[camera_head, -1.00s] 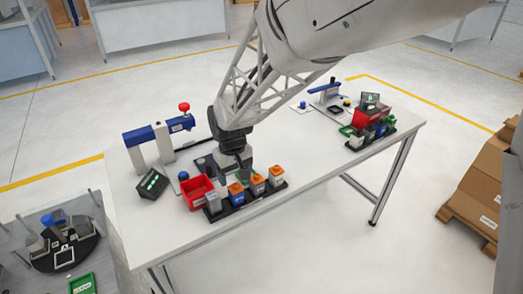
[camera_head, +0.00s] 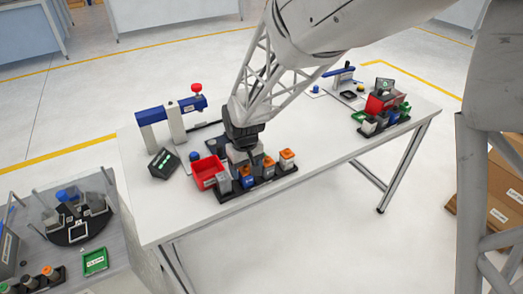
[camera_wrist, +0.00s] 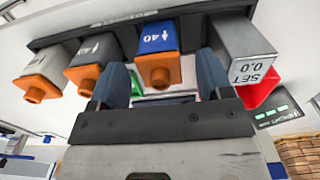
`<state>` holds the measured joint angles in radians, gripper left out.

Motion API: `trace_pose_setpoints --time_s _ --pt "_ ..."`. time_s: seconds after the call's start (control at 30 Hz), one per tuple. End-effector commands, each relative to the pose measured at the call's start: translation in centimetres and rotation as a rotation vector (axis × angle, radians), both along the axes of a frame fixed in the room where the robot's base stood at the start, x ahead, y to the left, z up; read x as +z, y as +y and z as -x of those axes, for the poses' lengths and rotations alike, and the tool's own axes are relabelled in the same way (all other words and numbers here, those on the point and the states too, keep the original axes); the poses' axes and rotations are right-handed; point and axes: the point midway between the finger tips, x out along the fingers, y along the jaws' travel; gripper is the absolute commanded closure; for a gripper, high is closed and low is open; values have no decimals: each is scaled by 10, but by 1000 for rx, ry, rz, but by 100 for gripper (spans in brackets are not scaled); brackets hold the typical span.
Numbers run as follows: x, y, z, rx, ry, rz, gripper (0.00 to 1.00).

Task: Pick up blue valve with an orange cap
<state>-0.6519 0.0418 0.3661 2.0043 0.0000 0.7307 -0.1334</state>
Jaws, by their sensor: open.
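The blue valve with an orange cap (camera_head: 246,180) stands in a dark rack (camera_head: 230,194) near the table's front-left edge. In the wrist view the blue valve (camera_wrist: 156,37) is at upper centre, marked 40, its orange cap pointing towards the camera. My gripper (camera_wrist: 162,78) is open, with one finger to each side of the valve as seen there. The fingers look apart from it; the depth between them is hard to judge. In the head view my gripper (camera_head: 240,157) is just behind and above the valve, its fingertips partly hidden by the rack's row.
A grey SET block (camera_wrist: 243,50) is on the other side. A red bin (camera_head: 207,172) sits left of the rack. The table's middle is clear.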

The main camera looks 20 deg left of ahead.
Motion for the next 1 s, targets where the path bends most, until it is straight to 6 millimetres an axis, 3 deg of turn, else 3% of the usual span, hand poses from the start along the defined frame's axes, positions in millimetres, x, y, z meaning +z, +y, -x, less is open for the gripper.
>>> trace_pose_setpoints --time_s 0.23,0.8,1.0 --pt "-21 0 0 0 0 0 28" --pt "-22 0 0 0 -1 -1 28" --pt "-22 0 0 0 -1 -1 57"
